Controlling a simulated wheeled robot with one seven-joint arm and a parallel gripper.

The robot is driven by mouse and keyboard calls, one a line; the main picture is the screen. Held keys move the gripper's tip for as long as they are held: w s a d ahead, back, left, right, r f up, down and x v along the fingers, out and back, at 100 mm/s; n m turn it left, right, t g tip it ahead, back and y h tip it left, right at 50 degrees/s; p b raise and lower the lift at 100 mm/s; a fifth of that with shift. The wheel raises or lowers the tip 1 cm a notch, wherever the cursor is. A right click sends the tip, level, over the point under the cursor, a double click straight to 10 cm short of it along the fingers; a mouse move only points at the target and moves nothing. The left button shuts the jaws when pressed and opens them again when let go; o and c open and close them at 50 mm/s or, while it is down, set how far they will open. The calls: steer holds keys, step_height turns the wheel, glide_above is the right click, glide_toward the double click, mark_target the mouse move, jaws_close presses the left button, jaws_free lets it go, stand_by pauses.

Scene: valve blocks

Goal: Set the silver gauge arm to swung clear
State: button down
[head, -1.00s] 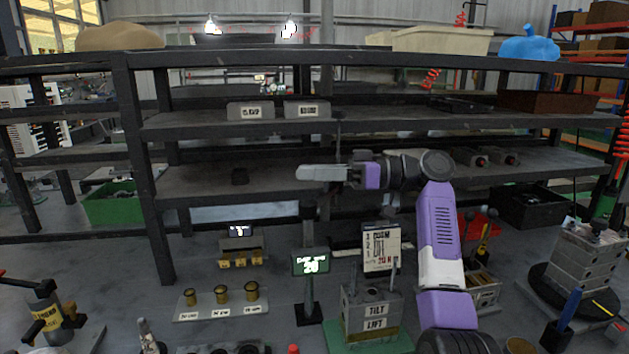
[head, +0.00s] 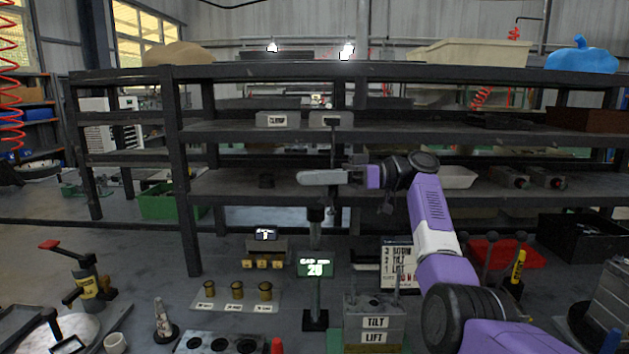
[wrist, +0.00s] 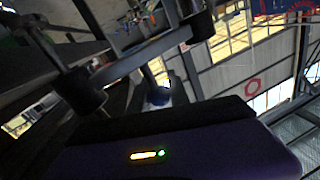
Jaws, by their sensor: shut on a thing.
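A silver bar (head: 322,177), which looks like the gauge arm, lies nearly level in the middle of the head view. Its rounded end points left, and its right end meets my gripper (head: 362,175). My gripper is shut on it; the fingertips are small and dark, so the exact grip is unclear. A dark upright post (head: 316,232) shows below the bar. Whether the two join is hard to tell. In the wrist view, dark finger-like parts and a grey bar (wrist: 140,48) cross the upper left; the contact is not clear there.
A block marked TILT and LIFT (head: 374,323) stands below, beside a green-lit display (head: 316,268). Brass plugs (head: 237,290) sit on a plate to the left. A dark shelf rack (head: 230,185) spans the back. A red-handled valve (head: 88,275) stands at far left.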

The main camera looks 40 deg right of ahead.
steer(key=shift+a+f, duration=0.15)
steer(key=c, duration=1.2)
jaws_free()
steer(key=shift+w, duration=0.1)
steer(key=shift+c, duration=0.2)
